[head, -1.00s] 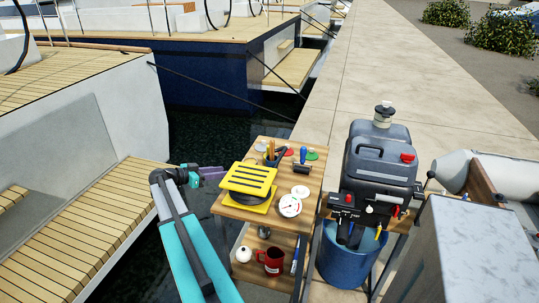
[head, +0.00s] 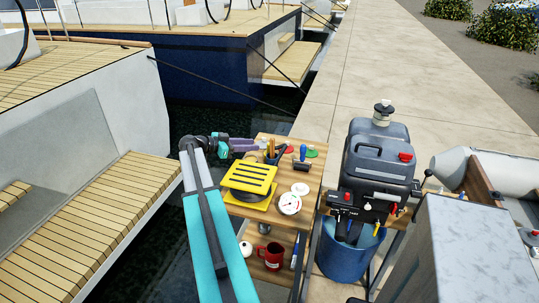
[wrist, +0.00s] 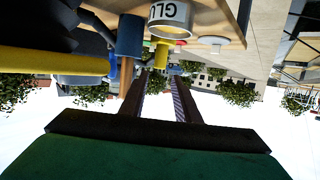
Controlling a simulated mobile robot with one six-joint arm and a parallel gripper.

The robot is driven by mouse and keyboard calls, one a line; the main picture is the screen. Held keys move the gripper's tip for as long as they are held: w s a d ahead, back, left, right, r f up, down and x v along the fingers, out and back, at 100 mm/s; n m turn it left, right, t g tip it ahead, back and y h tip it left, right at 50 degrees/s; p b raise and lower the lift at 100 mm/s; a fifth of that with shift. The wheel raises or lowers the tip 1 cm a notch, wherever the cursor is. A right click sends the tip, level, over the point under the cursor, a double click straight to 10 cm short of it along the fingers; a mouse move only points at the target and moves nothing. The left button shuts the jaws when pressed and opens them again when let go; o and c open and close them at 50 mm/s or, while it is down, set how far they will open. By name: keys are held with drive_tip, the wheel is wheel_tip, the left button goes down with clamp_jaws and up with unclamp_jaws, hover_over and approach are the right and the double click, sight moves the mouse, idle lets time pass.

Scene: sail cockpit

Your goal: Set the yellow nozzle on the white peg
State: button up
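My gripper (head: 254,146) is over the back left of the small wooden table, near a cup of tools. The wrist view appears upside down; in it my gripper (wrist: 160,85) has its two fingers apart, with nothing between the tips. Beyond them is a small yellow piece (wrist: 162,55), seemingly the yellow nozzle, against a white lettered cylinder (wrist: 168,15). I cannot tell whether they touch. A small white disc-like piece (wrist: 215,40) lies to its right; I cannot tell whether it belongs to the white peg. I cannot clearly pick out nozzle or peg in the head view.
An outboard motor (head: 380,165) stands right. A red mug (head: 271,255) is on the shelf below.

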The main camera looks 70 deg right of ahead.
drive_tip(key=shift+p+x, duration=1.15)
drive_tip(key=shift+x, duration=3.2)
drive_tip(key=shift+p+x, duration=1.05)
drive_tip(key=shift+x, duration=0.35)
drive_tip(key=shift+p+x, duration=0.35)
drive_tip(key=shift+x, duration=0.85)
drive_tip(key=shift+r, duration=0.1)
clamp_jaws()
